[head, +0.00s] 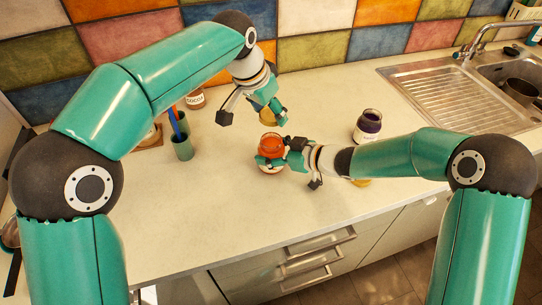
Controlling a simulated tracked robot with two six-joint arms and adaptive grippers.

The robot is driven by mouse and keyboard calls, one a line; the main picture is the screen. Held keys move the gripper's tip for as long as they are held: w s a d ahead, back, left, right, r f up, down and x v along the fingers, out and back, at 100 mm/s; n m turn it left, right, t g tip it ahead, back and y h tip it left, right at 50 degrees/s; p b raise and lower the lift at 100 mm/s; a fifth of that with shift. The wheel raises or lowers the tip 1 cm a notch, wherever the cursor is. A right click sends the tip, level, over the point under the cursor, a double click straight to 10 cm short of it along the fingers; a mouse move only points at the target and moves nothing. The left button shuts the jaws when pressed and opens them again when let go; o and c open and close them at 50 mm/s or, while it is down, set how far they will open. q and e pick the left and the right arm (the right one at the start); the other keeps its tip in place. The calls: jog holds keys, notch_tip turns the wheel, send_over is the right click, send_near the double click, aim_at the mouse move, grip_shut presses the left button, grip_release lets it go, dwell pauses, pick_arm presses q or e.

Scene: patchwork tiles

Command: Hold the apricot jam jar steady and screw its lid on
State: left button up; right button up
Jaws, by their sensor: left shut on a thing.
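The apricot jam jar (271,146), with orange-red contents, stands upright on the counter near the middle, its top uncovered. My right gripper (279,159) is at the jar from the right, with its fingers at the jar's side; I cannot tell whether they press on it. My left gripper (271,110) is above and just behind the jar, shut on a gold lid (267,117). The lid is partly hidden by the fingers and is apart from the jar.
A dark jar (368,126) stands to the right, behind my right arm. A gold item (361,182) shows partly below that arm. A green cup with utensils (182,147) and a cocoa jar (195,98) are left. The sink (495,75) is at right. The front counter is clear.

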jog(key=c, duration=0.9)
pick_arm(q)
send_over(271, 140)
jog(key=shift+s+a+f, duration=0.15)
jog(key=shift+f, duration=1.05)
jog(key=shift+s+a+f, duration=0.15)
jog(key=shift+f, duration=1.05)
pick_arm(e)
jog(key=shift+c, duration=0.2)
pick_arm(q)
jog(key=shift+f, duration=0.15)
jog(key=shift+f, duration=0.75)
jog(key=shift+f, duration=0.55)
